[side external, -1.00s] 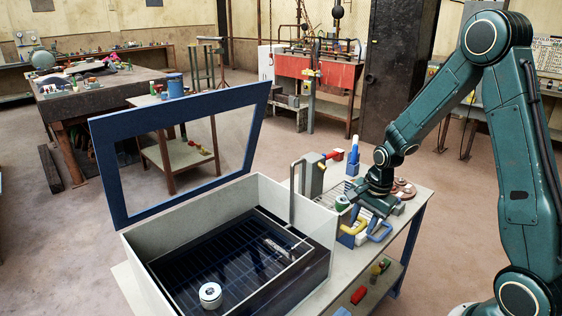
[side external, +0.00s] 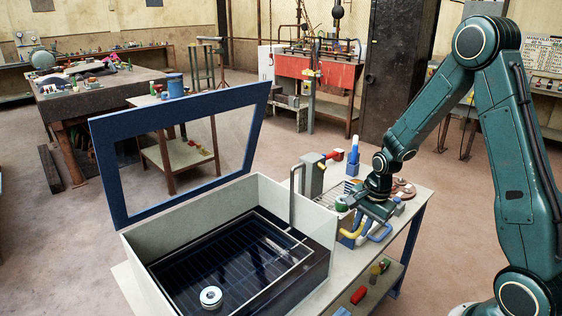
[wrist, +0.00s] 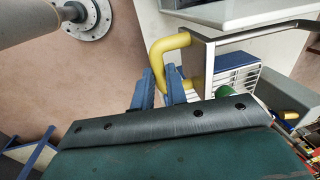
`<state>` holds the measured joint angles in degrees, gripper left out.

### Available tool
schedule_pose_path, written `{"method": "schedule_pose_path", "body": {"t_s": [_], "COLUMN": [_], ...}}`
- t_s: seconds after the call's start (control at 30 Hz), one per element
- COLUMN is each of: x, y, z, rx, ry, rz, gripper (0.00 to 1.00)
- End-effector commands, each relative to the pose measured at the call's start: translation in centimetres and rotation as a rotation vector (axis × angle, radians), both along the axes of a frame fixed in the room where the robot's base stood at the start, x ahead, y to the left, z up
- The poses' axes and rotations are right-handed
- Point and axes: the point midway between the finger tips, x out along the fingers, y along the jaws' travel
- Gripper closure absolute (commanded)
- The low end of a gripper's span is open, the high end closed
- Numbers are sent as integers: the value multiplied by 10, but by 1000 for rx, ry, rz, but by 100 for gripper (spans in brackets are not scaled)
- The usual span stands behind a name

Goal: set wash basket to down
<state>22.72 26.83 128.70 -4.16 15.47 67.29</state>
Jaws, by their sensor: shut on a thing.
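The wash basket, a dark wire grid with a light rim (side external: 300,257), sits low in dark liquid inside the pale open tank (side external: 235,205). A white round part (side external: 210,297) shows at its front, with its lower side hidden by the liquid. A bent grey rod (side external: 291,190) reaches over the tank wall. My gripper (side external: 362,215) is beyond the tank's right wall, over the bench. In the wrist view, its blue fingertips (wrist: 163,84) close on the lower end of a yellow bent handle (wrist: 164,46). The handle partly shows in the side view (side external: 350,231).
A blue-framed clear lid (side external: 108,170) stands open over the tank. A grey box (side external: 312,178) with a red handle (side external: 333,155), a blue curved handle (side external: 381,234) and small round parts crowd the bench near my gripper.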

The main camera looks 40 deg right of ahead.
Motion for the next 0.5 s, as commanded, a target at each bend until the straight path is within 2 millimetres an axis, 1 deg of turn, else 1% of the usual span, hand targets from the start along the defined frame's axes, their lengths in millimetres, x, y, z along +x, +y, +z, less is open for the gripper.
{"method": "schedule_pose_path", "body": {"t_s": [0.03, 0.1, 0.4, 0.5], "x": [-1, -1, 0, 0], "y": [0, 0, 0, 0], "z": [-8, -17, -55, -65], "rx": [2, 2, 1, 1], "ry": [5, 6, 3, 2], "rz": [-1, -1, 0, 0], "gripper": [100, 100, 100, 100]}}
